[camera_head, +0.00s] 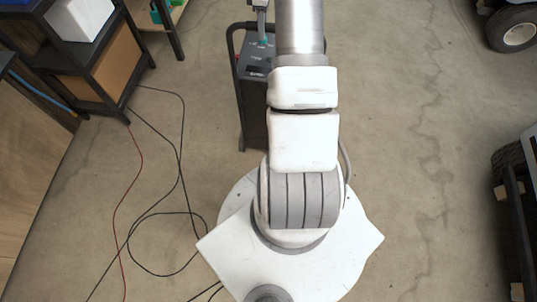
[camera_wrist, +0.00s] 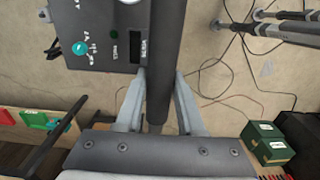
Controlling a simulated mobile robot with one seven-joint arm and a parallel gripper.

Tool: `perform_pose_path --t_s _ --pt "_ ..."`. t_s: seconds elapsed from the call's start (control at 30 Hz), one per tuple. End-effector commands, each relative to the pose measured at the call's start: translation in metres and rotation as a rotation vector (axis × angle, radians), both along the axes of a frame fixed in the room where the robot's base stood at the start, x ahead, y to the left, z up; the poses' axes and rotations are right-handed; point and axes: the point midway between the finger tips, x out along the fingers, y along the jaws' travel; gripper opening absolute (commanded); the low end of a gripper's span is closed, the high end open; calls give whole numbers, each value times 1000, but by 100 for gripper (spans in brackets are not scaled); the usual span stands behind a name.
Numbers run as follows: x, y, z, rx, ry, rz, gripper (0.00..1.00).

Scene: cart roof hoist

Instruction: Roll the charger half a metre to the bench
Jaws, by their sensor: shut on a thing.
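The charger (camera_head: 256,62) is a dark upright box with a control panel and a black tubular handle. It stands on the floor at the top middle of the head view, partly hidden behind my arm. In the wrist view its panel (camera_wrist: 98,30) shows a teal knob, a green button and a small dark display. My gripper (camera_wrist: 160,76) is shut on the charger's black handle bar (camera_wrist: 166,45), with one grey finger on each side. The bench is perhaps the wooden-topped one (camera_head: 170,14) at the upper left of the head view; I cannot tell for sure.
Black and red cables (camera_head: 180,150) lie looped on the floor at left. A black shelf (camera_head: 122,60) with a white box stands at upper left. A wheel (camera_head: 515,28) is at upper right. The floor (camera_head: 420,120) right of the charger is clear.

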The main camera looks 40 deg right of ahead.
Motion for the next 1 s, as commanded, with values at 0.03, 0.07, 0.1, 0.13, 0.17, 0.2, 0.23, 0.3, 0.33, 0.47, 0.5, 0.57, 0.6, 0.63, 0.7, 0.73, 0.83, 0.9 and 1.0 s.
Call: perform_pose_path --t_s 0.03,0.07,0.1,0.13,0.17,0.2,0.23,0.3,0.33,0.47,0.5,0.57,0.6,0.63,0.7,0.73,0.83,0.9,1.0 --pt "3 -3 1 -2 -3 0 0" --pt "4 -4 1 -3 -4 0 0" --pt "5 -5 1 -3 -4 0 0" --pt "5 -6 1 -2 -3 0 0" --pt "5 -6 1 -2 -3 0 0" --pt "5 -6 1 -2 -3 0 0" --pt "5 -6 1 -2 -3 0 0" --pt "5 -6 1 -1 -2 0 0" --pt "5 -6 1 -1 -2 0 0" --pt "5 -6 0 0 0 0 0" --pt "6 -7 0 0 0 0 0" --pt "9 -10 0 0 0 0 0" --pt "11 -13 0 0 -1 0 0" --pt "13 -15 1 -2 -3 -1 0" --pt "17 -20 1 -2 -3 -1 0" --pt "18 -22 1 -2 -3 -1 0" --pt "24 -28 1 -3 -4 -1 0" --pt "27 -32 1 -2 -3 -1 0" --pt "33 -38 1 -2 -3 -1 0"
